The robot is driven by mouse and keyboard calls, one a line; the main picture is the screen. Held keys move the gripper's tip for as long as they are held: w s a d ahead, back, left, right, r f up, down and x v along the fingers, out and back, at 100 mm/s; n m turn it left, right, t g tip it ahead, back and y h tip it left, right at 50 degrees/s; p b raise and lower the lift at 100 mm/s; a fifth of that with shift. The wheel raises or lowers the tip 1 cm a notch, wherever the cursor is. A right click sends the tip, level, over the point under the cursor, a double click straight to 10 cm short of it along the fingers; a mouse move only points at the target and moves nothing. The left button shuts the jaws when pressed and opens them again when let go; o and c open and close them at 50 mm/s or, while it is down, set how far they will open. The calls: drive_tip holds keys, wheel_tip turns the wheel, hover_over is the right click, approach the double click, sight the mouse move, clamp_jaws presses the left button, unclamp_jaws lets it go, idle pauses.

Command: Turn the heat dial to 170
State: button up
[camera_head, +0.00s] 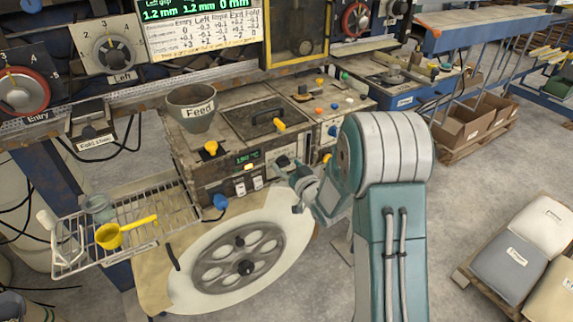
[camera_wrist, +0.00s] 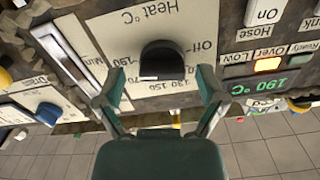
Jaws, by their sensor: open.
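The black heat dial (camera_wrist: 162,60) sits on a pale panel labelled "Heat °C" (camera_wrist: 145,18), which appears upside down in the wrist view. A white mark shows at the dial's lower edge, a little left of centre; numbers ring it, partly hidden by the dial and fingers. My gripper (camera_wrist: 158,88) is open, with one finger either side of the dial and nothing held. Contact with the dial cannot be told. In the head view my gripper (camera_head: 302,190) is at the machine's front panel, and my arm hides part of it.
An orange-lit indicator (camera_wrist: 267,65) and a "Hose" switch (camera_wrist: 265,12) are beside the dial. A blue knob (camera_wrist: 47,113) is at left. A large reel (camera_head: 238,258) stands below the panel.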

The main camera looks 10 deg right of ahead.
drive_tip(key=shift+w+a, duration=0.1)
drive_tip(key=shift+a, duration=0.15)
drive_tip(key=shift+d, duration=0.15)
drive_tip(key=c, duration=1.1)
drive_tip(key=shift+n, duration=0.3)
drive_tip(key=n, duration=0.3)
drive_tip(key=shift+n, duration=2.1)
drive_tip(key=shift+a+r, duration=0.1)
drive_tip(key=shift+a, duration=0.1)
